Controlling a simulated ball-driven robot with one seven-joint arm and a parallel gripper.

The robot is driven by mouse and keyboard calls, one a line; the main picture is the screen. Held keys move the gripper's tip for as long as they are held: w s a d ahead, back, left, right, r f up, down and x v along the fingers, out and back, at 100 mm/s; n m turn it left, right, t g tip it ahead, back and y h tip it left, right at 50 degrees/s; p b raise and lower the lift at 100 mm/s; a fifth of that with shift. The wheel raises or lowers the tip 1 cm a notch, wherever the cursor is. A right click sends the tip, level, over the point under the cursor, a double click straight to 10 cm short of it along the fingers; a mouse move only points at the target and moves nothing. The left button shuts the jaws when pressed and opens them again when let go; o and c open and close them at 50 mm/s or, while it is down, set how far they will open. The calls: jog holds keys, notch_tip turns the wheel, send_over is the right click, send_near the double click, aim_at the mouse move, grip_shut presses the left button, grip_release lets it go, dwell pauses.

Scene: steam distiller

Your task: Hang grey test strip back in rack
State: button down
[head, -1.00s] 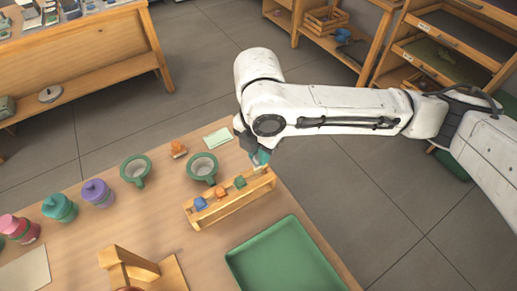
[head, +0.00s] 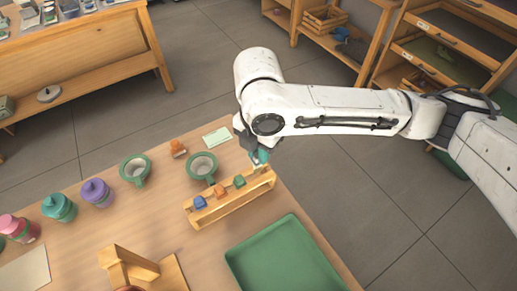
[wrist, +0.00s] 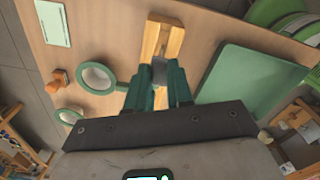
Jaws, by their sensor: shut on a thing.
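The wooden rack (head: 232,208) stands on the table with a blue tag (head: 200,202), an orange tag (head: 222,190) and a green tag (head: 239,181) along its top. My gripper (head: 260,160) points down at the rack's far right end, past the green tag. Its teal fingers are shut on a small pale grey piece, seemingly the grey test strip (head: 257,168). Most of the strip is hidden by the fingers and rack, so I cannot tell if it touches the rack.
A green tray (head: 285,262) lies right of the rack. Green-rimmed cups (head: 202,167), an orange-topped stamp (head: 178,148) and a pale green card (head: 217,137) lie behind and left. Lidded jars (head: 97,193) and a wooden stand (head: 125,268) are farther left.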

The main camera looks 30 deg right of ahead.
jog(key=shift+f+b, duration=1)
jog(key=shift+f, duration=0.55)
dwell(0.6)
jog(key=shift+f, duration=0.35)
jog(key=shift+f+b, duration=0.8)
jog(key=c, duration=0.9)
grip_release()
jog(key=shift+r, duration=0.1)
jog(key=shift+r+p, duration=3.15)
jog(key=shift+r, duration=0.3)
